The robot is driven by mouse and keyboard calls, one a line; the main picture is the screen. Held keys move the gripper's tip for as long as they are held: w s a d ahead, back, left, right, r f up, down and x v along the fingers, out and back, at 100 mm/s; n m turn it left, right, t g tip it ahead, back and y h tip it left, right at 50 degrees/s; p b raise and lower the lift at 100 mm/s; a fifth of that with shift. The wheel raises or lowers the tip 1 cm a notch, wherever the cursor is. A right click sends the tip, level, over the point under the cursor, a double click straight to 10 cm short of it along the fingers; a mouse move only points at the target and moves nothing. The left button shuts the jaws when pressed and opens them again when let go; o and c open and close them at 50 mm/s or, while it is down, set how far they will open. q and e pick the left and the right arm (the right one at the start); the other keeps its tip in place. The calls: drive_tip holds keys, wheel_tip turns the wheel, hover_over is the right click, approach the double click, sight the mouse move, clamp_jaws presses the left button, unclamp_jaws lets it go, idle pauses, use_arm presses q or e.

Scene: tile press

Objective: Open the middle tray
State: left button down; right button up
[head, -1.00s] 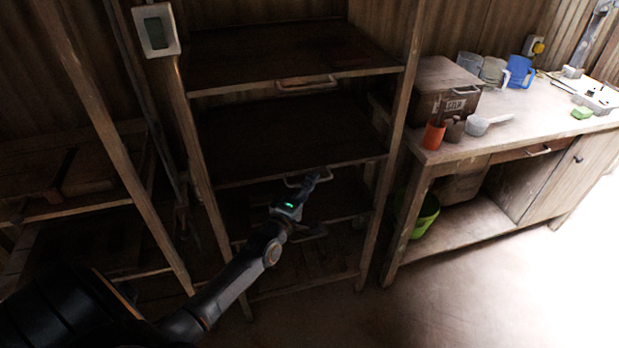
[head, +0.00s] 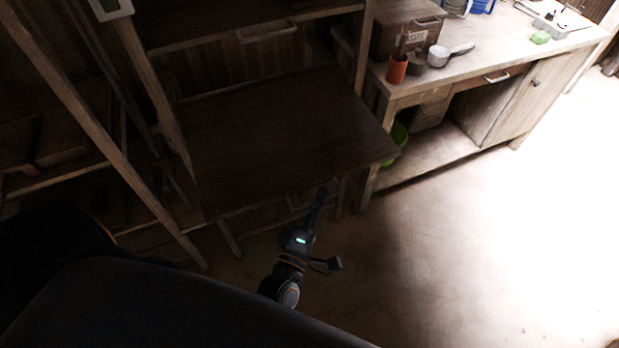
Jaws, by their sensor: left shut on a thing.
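The middle tray (head: 280,135) is a dark brown wooden board pulled well out of the rack, its front edge beyond the rack posts. My left gripper (head: 321,191) is at the middle of the tray's front edge, shut on the tray's handle. The handle itself is mostly hidden by the gripper and the dark. My right gripper is not in view.
The upper tray (head: 268,32) with its handle stays in the rack. On the right, a workbench (head: 475,72) carries an orange cup (head: 397,69), a white scoop (head: 450,52) and a wooden box (head: 392,40). A green bucket (head: 398,134) stands under it. Open floor (head: 460,240) lies in front.

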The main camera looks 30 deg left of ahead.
use_arm(q)
drive_tip(key=shift+s+d, duration=0.45)
drive_tip(key=shift+d, duration=0.1)
drive_tip(key=c, duration=1.4)
unclamp_jaws()
drive_tip(key=shift+s, duration=0.1)
drive_tip(key=s, duration=0.4)
drive_tip(key=s+f, duration=0.1)
drive_tip(key=s, duration=0.6)
drive_tip(key=shift+s+d+f, duration=0.35)
drive_tip(key=shift+d, duration=0.05)
